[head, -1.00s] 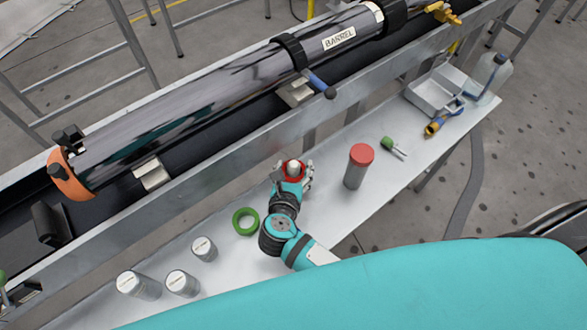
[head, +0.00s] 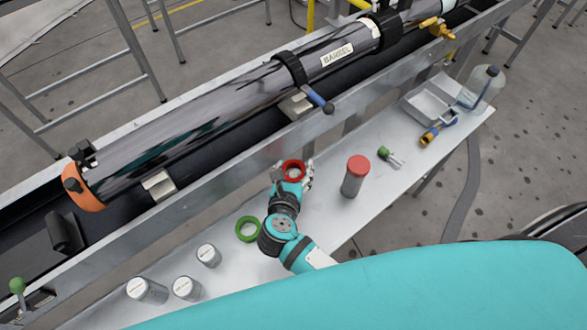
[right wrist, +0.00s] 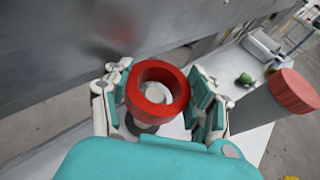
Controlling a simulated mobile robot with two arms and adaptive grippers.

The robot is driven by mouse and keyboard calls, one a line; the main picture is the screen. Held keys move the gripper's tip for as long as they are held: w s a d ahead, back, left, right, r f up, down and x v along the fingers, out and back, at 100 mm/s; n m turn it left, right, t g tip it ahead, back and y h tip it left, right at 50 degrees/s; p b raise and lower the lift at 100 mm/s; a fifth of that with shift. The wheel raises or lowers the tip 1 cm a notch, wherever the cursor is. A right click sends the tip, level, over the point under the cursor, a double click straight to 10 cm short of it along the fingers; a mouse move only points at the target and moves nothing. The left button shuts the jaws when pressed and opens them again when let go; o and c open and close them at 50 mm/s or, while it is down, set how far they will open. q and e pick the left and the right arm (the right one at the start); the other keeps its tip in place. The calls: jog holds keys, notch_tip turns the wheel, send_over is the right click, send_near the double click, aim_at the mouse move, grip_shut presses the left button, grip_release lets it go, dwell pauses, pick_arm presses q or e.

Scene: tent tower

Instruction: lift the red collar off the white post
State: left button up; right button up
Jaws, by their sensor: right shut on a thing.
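The red collar (head: 293,167) is a thick ring between the fingers of my right gripper (head: 293,176) above the table. In the right wrist view the collar (right wrist: 158,72) sits between the two fingers of the right gripper (right wrist: 160,92), which is shut on it. The white post (right wrist: 155,93) shows through the ring's hole, its top below the collar's upper rim. A pale round part shows under the collar. I cannot tell whether the post's tip is still inside the ring. My left gripper is not in view.
A grey cylinder with a red top (head: 355,176) stands right of the gripper. A green ring (head: 248,228) lies to the left, with several grey canisters (head: 187,288) beyond. The trough with the long barrel (head: 230,105) runs behind. A grey tray (head: 432,100) is at the right.

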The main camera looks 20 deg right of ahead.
jog(key=shift+r+p, duration=0.9)
jog(key=shift+r, duration=0.4)
